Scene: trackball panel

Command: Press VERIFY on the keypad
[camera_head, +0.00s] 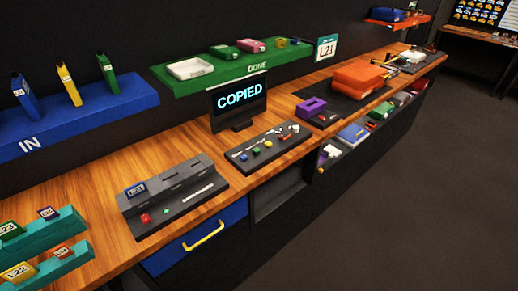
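A dark panel (265,146) with several small coloured buttons sits on the wooden bench, in front of a small monitor (239,101) that reads "COPIED". Red, yellow, green and blue buttons show on it; their labels are too small to read, so I cannot tell which one is VERIFY. Left of it, a grey slotted unit (172,194) holds a blue tag (136,189) marked "L21" and has a red button (146,218) and a small green light on its front. Neither of my grippers is in view.
A blue "IN" shelf (75,125) and a green "DONE" shelf (190,77) hang above the wooden bench (95,200). Teal racks (60,225) stand at the lower left. A blue drawer (195,240) with a yellow handle is below. An orange case (358,77) lies farther right.

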